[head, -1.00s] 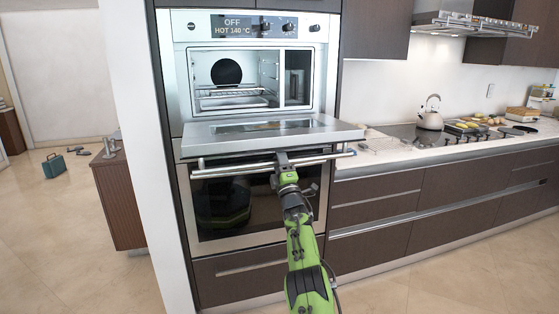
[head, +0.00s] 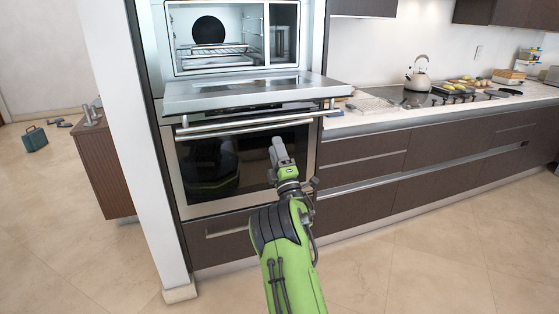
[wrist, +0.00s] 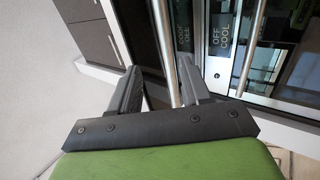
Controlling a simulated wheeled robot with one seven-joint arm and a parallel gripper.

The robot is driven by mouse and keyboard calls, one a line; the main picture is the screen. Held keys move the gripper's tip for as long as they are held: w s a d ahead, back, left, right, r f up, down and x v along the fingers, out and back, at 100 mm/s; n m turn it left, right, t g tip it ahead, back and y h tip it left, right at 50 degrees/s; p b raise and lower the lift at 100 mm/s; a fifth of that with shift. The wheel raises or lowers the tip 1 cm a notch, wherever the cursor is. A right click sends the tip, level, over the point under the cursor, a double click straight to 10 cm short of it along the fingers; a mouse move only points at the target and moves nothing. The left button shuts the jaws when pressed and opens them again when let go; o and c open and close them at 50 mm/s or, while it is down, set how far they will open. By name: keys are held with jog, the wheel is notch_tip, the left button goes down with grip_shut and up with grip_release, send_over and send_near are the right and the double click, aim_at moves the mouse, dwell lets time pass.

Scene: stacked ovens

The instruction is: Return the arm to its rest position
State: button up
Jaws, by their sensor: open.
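My green arm reaches up in the head view to my dark grey gripper (head: 279,146), which is in front of the lower oven. The gripper appears just below the right part of the lower oven's handle (head: 245,128). In the wrist view the two fingers of my gripper (wrist: 160,80) are spread apart, with nothing held between them. A metal bar (wrist: 164,50) shows beyond the fingers; I cannot tell its distance.
The upper oven's door (head: 240,92) is folded down level, jutting out over the lower oven. The lower oven's door (head: 220,170) is shut. Drawers and a counter (head: 430,108) with a kettle (head: 417,80) run to the right. The floor in front (head: 420,265) is clear.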

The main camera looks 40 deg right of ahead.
jog(key=v, duration=0.3)
jog(key=shift+f, duration=0.1)
jog(key=shift+h, duration=0.3)
notch_tip(320, 180, up, 5)
jog(key=a+m+g+h, duration=0.2)
jog(key=m+g, duration=0.2)
jog(key=m, duration=0.3)
jog(key=s+a+m+g+y, duration=0.65)
jog(key=s+a, duration=0.45)
jog(key=a, duration=0.5)
jog(key=s+a+f+g+y, duration=0.1)
jog(key=s+a+f+g, duration=0.25)
jog(key=s, duration=0.55)
jog(key=s+a+f+m+g+y, duration=0.1)
jog(key=s+a+f+g, duration=0.1)
jog(key=s+a, duration=0.5)
jog(key=s+a+f+g+y, duration=0.1)
jog(key=s+a+f+g, duration=0.15)
jog(key=s, duration=0.85)
notch_tip(320, 180, up, 16)
jog(key=p, duration=1.6)
jog(key=shift+w+d, duration=0.2)
jog(key=shift+d, duration=0.1)
